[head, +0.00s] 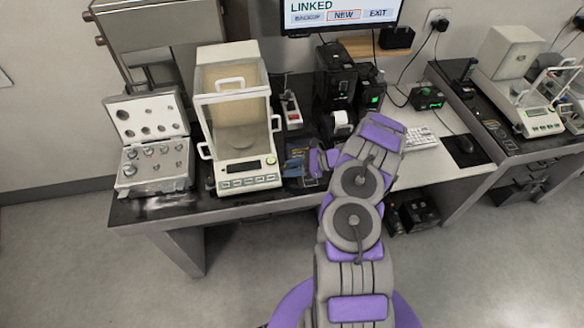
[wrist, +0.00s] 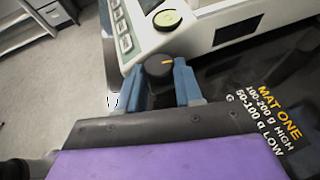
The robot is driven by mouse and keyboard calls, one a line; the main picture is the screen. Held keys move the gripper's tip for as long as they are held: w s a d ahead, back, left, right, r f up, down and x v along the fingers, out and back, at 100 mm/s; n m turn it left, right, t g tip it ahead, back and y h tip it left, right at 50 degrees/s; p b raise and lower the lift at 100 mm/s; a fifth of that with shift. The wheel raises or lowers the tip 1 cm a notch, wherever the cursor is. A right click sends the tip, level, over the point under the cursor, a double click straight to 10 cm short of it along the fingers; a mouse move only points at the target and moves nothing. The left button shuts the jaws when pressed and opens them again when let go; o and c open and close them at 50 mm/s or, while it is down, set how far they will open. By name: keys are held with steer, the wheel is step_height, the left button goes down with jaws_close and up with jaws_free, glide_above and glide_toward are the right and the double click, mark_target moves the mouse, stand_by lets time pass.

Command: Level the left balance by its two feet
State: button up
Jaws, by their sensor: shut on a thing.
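The left balance (head: 248,181), white with a clear draft shield, stands on the dark table at the left. In the wrist view its white body (wrist: 205,22) fills the top, with a round yellow-green level (wrist: 167,19) near the corner; I cannot tell where its bubble sits. The other foot is not clearly visible.
A case of weights (head: 153,165) stands open left of the balance. Black devices (head: 336,75) stand behind my arm. A mat label (wrist: 268,118) lies close to my gripper. A second balance (head: 535,120) stands on the right table. The floor in front is clear.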

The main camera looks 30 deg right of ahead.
steer(key=shift+s+a+m+t+h+b, duration=0.1)
steer(key=shift+m+t+h+b, duration=0.2)
steer(key=shift+m+t+h, duration=0.35)
steer(key=shift+s+a+m+t+h+b, duration=0.1)
steer(key=shift+m+t+h+b, duration=0.3)
steer(key=shift+m+t, duration=0.3)
steer(key=shift+d, duration=0.1)
steer(key=o, duration=1)
steer(key=shift+o, duration=0.2)
steer(key=shift+g+y+p, duration=0.25)
steer(key=shift+p, duration=0.05)
